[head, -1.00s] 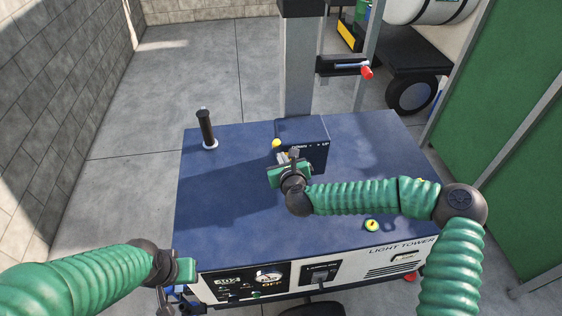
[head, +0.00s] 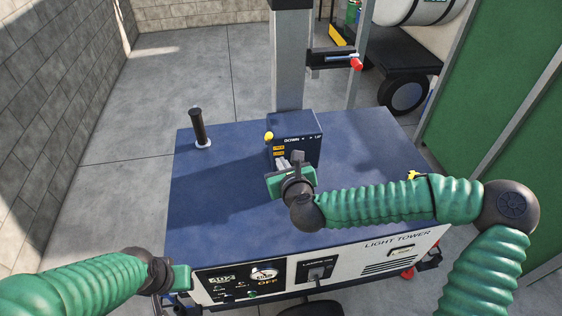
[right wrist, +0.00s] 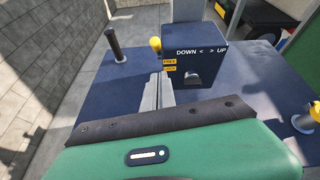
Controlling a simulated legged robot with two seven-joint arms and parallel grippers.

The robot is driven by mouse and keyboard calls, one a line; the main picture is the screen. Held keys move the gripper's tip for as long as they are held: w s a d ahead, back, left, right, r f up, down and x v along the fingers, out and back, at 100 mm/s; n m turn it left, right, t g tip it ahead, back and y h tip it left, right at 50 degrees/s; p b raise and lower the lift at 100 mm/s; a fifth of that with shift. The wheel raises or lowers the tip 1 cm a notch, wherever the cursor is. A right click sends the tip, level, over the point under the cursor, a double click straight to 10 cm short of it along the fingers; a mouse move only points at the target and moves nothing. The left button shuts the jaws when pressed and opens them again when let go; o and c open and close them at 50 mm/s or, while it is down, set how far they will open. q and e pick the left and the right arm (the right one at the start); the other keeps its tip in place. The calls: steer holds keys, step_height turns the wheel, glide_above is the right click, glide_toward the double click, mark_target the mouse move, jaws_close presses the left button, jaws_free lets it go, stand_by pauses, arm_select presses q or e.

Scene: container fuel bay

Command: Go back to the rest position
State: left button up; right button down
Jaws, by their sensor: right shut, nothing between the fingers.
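My right gripper (head: 292,160) is in front of the dark blue control box (head: 312,143) on the light tower's blue deck (head: 215,215). Its fingers are shut with nothing between them. In the right wrist view the closed fingers (right wrist: 157,90) point at the box (right wrist: 212,60), left of its dark knob (right wrist: 193,79). They look apart from the knob. My left gripper (head: 182,279) is low on the left, by the front left corner of the machine. Its fingers are mostly hidden, so I cannot tell their state.
A black upright handle (head: 199,127) stands at the deck's back left. A yellow knob (head: 268,136) is on the box's left side. A grey mast (head: 289,65) rises behind the box. A green wall panel (head: 495,100) stands to the right. Open concrete floor (head: 180,75) lies behind left.

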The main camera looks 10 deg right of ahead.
steer(key=s+a+f+n+g+y+b, duration=0.1)
steer(key=s+a+f+n+g+b, duration=0.2)
steer(key=f+n, duration=0.55)
steer(key=s+a+f+n+g+y+b, duration=0.1)
steer(key=s+a+f+n+y+b, duration=0.15)
steer(key=s+f+n, duration=0.45)
steer(key=s+d+f+n+g+h+b, duration=0.2)
steer(key=s+d+f+n+g+b, duration=0.1)
steer(key=s+d+n, duration=0.4)
steer(key=s+d+f+n+g+h+b, duration=0.2)
steer(key=s+d+f+n+g+b, duration=0.1)
steer(key=s+d+n, duration=0.4)
steer(key=d+f+n+b, duration=0.1)
steer(key=d+f+n, duration=0.1)
steer(key=d+n, duration=0.1)
steer(key=shift+d+n+h, duration=0.2)
steer(key=shift+n+h, duration=0.15)
steer(key=shift+n, duration=0.1)
steer(key=shift+a, duration=0.1)
steer(key=shift+s+a, duration=0.15)
steer(key=shift+a, duration=0.1)
